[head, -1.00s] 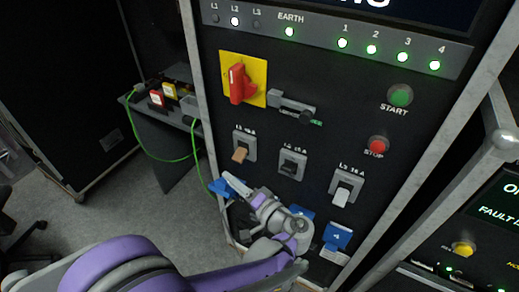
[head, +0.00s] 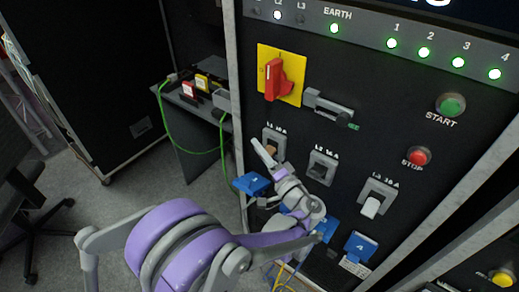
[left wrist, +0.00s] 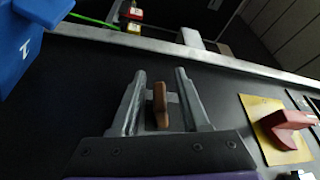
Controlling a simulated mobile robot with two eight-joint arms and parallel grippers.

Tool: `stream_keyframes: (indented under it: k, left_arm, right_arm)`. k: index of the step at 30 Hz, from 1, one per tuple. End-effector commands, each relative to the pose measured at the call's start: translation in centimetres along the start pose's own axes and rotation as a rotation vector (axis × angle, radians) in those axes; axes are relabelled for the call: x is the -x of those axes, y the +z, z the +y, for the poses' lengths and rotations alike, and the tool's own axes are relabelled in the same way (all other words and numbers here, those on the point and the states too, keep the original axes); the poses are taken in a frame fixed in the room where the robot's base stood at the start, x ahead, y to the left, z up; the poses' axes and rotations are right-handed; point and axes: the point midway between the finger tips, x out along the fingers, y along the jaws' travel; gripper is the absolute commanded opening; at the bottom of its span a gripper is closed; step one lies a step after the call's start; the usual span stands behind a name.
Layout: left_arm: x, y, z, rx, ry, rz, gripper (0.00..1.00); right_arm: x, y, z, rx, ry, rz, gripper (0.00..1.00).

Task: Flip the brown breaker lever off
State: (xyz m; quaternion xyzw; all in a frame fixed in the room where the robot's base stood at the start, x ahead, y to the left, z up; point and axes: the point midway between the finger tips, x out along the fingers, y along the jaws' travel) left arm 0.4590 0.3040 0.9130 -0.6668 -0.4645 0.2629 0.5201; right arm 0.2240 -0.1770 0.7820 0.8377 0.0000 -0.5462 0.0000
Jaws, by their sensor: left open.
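The brown breaker lever (head: 272,149) sits in a grey housing at the left of the breaker row, under the L1 label. A finger of my left gripper (head: 262,174) partly covers it in the head view. In the left wrist view the brown lever (left wrist: 160,104) stands between the two grey fingers, which are spread apart on either side. A gap shows beside each finger, so the gripper is open and not clamped on it. I cannot tell whether a finger touches it. My right gripper is out of view.
A black breaker (head: 322,168) and a white-levered breaker (head: 371,206) are to the right. Above are a red rotary switch (head: 274,80) on a yellow plate and a grey latch (head: 328,104). Blue connectors (head: 252,184) sit below, close to my gripper. Start (head: 451,105) and stop (head: 417,157) buttons are further right.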

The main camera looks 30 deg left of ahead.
Motion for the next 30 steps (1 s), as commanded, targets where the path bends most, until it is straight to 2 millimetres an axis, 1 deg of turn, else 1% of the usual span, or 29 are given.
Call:
stream_keyframes:
  k: [3,10,14,15,17,18,26,30]
  left_arm:
    - [-0.45,0.03,0.0,0.0,0.0,0.0,0.45]
    - [-0.46,0.01,0.0,0.0,0.0,0.0,0.45]
    - [-0.45,0.01,0.01,0.0,0.0,0.0,0.22]
    - [-0.44,0.01,0.0,-0.001,0.0,0.0,0.14]
    - [-0.44,0.01,0.01,-0.001,0.0,0.0,0.04]
    - [-0.44,0.01,0.01,-0.001,0.0,0.0,0.0]
    - [-0.43,0.01,0.03,0.002,-0.001,0.0,0.0]
    - [-0.43,0.01,0.49,0.07,-0.031,-0.001,0.0]
  right_arm:
    - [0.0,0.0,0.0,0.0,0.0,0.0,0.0]
    - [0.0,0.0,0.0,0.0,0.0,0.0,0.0]
    - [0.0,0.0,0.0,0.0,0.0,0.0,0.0]
    - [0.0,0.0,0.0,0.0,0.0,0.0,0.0]
    - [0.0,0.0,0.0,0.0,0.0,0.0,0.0]
    - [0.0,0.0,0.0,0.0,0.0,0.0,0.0]
    - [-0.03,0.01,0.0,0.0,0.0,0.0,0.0]
    - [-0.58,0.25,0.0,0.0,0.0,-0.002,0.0]
